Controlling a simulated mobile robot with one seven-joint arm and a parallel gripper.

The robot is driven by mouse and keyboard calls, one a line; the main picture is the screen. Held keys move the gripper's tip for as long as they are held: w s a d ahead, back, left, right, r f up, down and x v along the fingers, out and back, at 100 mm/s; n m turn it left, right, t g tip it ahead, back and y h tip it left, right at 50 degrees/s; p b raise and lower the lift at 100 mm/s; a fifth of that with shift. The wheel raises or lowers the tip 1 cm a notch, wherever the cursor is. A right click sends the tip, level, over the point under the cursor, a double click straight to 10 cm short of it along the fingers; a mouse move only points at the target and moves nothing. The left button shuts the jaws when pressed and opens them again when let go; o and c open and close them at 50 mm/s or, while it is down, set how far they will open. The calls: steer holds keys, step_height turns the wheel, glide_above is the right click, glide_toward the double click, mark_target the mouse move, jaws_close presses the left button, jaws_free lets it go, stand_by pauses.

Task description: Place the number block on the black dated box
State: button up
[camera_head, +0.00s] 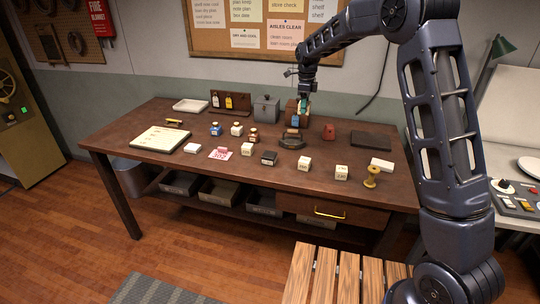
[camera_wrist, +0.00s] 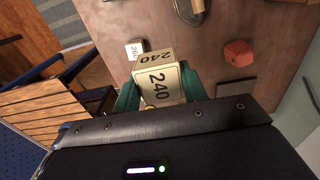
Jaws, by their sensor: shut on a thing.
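My gripper (camera_head: 304,100) is raised over the rear of the wooden table in the head view. In the wrist view its green fingers (camera_wrist: 162,92) are shut on a cream number block (camera_wrist: 158,84) marked 240. This block cannot be made out clearly in the head view. A small black box (camera_head: 269,158) with a pale label stands on the table, left of and nearer the front than my gripper; its label is too small to read. My gripper is well apart from it.
Small jars and a pink calendar (camera_head: 221,154) are at left.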

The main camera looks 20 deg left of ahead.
steer(key=r, duration=0.2)
glide_above(269, 154)
step_height(269, 154, down, 20)
steer(key=shift+d, duration=0.1)
steer(key=shift+f, duration=0.1)
stand_by(0.3)
steer(key=o, duration=1)
steer(key=shift+c, duration=0.2)
